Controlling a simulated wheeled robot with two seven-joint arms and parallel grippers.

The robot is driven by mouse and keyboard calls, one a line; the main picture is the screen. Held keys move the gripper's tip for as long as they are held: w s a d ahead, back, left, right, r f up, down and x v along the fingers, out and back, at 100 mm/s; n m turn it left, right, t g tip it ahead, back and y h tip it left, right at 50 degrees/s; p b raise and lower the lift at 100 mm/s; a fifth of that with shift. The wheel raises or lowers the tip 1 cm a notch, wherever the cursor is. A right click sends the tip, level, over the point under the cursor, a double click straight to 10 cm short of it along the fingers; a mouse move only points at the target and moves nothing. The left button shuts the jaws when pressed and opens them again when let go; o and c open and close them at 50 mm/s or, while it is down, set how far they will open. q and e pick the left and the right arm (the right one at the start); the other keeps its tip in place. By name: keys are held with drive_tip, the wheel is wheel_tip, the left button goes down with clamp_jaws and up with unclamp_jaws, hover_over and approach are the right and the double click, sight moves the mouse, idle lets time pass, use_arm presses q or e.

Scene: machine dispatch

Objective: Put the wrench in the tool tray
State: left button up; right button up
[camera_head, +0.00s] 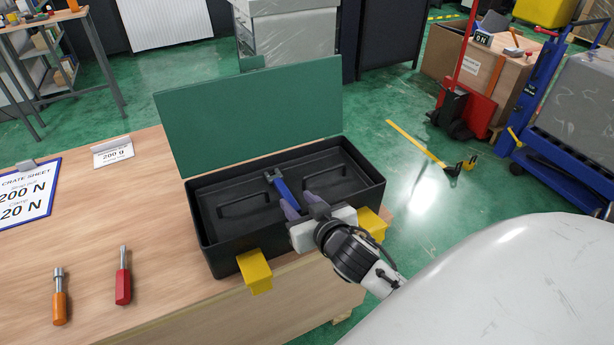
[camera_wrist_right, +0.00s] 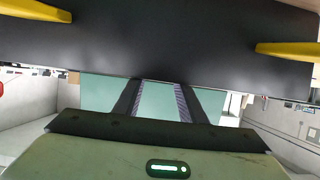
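The wrench (camera_head: 282,188) has a blue handle and a dark head. It shows inside the black tool tray (camera_head: 215,265), tilted across the tray's middle, its near end close to my right gripper's fingers. My right gripper (camera_head: 304,206) is over the tray's front wall, fingers apart. In the right wrist view the two fingers (camera_wrist_right: 159,100) stand apart with only the green lid seen between them. The wrench is not seen in that view, and whether it touches a finger is unclear. My left gripper is not in view.
The tray's green lid (camera_head: 250,110) stands open at the back. Yellow latches (camera_head: 254,271) stick out in front. An orange-handled tool (camera_head: 60,300) and a red-handled tool (camera_head: 123,280) lie on the wooden table (camera_head: 110,210) at left. A clipboard (camera_head: 28,197) lies beyond them.

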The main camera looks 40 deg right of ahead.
drive_tip(key=s+a+f+n+g+y, duration=0.4)
drive_tip(key=s+a+f+n+y, duration=0.1)
drive_tip(key=s+a+f, duration=1.1)
drive_tip(key=s+f, duration=0.2)
drive_tip(key=s, duration=0.1)
drive_tip(key=shift+g+y, duration=0.3)
drive_tip(key=shift+y, duration=0.1)
